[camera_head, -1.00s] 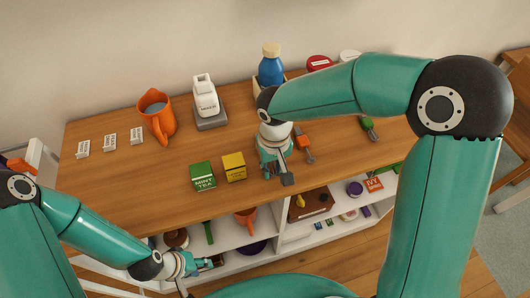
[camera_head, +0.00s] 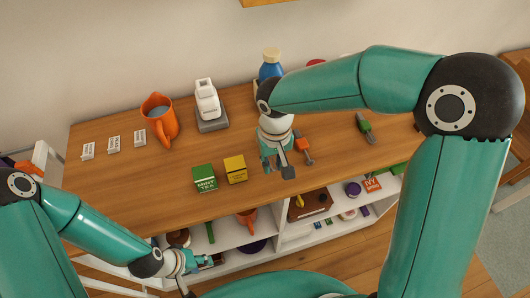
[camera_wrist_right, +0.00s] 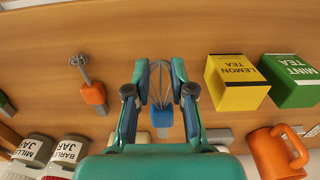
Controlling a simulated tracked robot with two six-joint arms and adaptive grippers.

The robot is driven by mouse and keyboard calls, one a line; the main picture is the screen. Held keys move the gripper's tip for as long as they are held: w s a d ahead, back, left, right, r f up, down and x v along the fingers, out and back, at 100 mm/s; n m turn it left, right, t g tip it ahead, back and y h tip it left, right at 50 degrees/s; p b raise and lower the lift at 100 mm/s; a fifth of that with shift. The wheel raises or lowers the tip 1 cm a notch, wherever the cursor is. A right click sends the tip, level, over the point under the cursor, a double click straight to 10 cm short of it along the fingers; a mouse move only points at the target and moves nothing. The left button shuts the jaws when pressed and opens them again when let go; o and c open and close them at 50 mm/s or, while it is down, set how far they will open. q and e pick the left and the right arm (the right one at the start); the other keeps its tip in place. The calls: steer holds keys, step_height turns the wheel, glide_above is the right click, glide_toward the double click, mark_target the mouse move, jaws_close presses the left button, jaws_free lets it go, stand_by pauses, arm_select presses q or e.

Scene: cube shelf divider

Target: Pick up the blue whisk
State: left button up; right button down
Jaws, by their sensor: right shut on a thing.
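The blue whisk shows in the right wrist view, with its blue handle (camera_wrist_right: 161,118) and thin grey wire loops between the fingers of my right gripper (camera_wrist_right: 160,88). That gripper is shut on it, around the wire part. In the head view my right gripper (camera_head: 277,163) is low over the middle of the wooden tabletop, and it hides the blue whisk there. My left gripper (camera_head: 200,270) is low at the front of the shelf unit, away from the whisk; its finger opening is too small to make out.
An orange whisk (camera_head: 303,145) lies close beside my right gripper, and a green one (camera_head: 365,128) lies further right. A yellow lemon tea box (camera_head: 235,169) and a green mint tea box (camera_head: 204,178) stand left of it. An orange jug (camera_head: 159,120), scale (camera_head: 212,124) and blue bottle (camera_head: 271,65) stand behind.

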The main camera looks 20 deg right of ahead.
steer(key=shift+r+p, duration=1.2)
steer(key=shift+r, duration=0.9)
